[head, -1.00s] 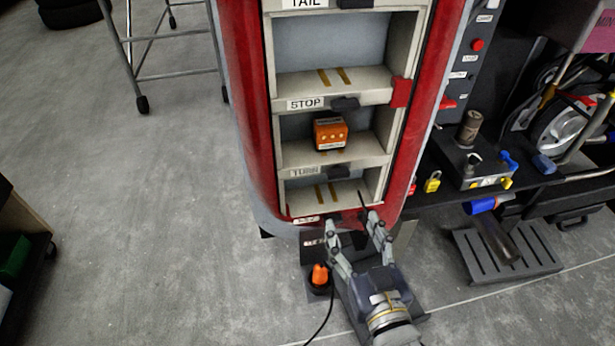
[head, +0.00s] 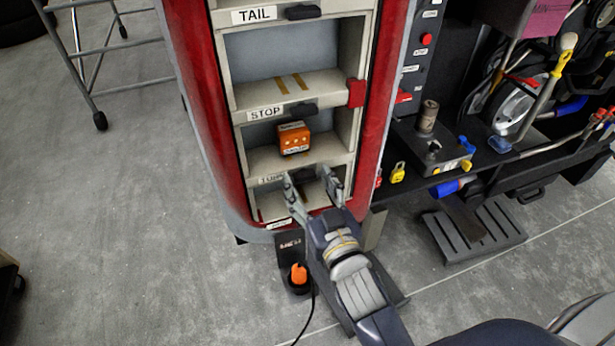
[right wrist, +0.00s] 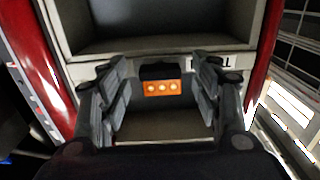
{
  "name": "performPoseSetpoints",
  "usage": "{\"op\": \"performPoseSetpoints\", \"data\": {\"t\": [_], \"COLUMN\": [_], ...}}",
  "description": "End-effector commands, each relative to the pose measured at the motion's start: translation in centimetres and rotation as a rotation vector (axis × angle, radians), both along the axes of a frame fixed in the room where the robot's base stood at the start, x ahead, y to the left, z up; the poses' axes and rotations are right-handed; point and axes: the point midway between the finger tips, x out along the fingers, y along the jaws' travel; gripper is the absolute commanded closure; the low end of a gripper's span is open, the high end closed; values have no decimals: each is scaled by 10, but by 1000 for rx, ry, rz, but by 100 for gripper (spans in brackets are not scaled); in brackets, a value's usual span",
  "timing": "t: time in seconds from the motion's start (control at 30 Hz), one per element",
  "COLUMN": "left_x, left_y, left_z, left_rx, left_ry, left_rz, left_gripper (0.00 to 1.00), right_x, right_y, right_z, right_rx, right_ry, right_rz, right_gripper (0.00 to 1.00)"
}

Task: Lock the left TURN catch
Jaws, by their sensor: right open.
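The TURN catch (head: 302,172) is a small dark block on the shelf edge beside the TURN label (head: 271,180). In the right wrist view, which looks upside down, the dark catch (right wrist: 160,71) shows between and beyond my fingers. My right gripper (head: 308,176) is open and empty, with its two fingers spread in front of the TURN shelf edge. It frames the catch in the right wrist view (right wrist: 160,85). Its fingers partly cover the catch and label in the head view. I cannot tell the catch's turn or any contact. My left gripper is not in view.
An orange box (head: 293,138) stands in the STOP compartment above. The STOP catch (head: 303,109) and TAIL catch (head: 303,12) are higher up. A red block (head: 356,93) is on the right frame. A dark bench (head: 410,172) with tools stands to the right. Open floor lies left.

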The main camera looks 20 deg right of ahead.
Motion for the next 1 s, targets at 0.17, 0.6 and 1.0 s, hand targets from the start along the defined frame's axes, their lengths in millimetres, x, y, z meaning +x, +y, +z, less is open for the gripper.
{"op": "performPoseSetpoints", "data": {"t": [0.17,0.6,1.0], "left_x": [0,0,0], "left_y": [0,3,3], "left_z": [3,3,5], "left_rx": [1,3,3], "left_ry": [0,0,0], "left_rz": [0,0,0], "left_gripper": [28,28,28], "right_x": [11,13,12], "right_y": [0,0,0], "right_z": [0,0,1], "right_rx": [0,0,-20], "right_ry": [1,1,0], "right_rz": [0,-1,0], "right_gripper": [42,69,86]}}
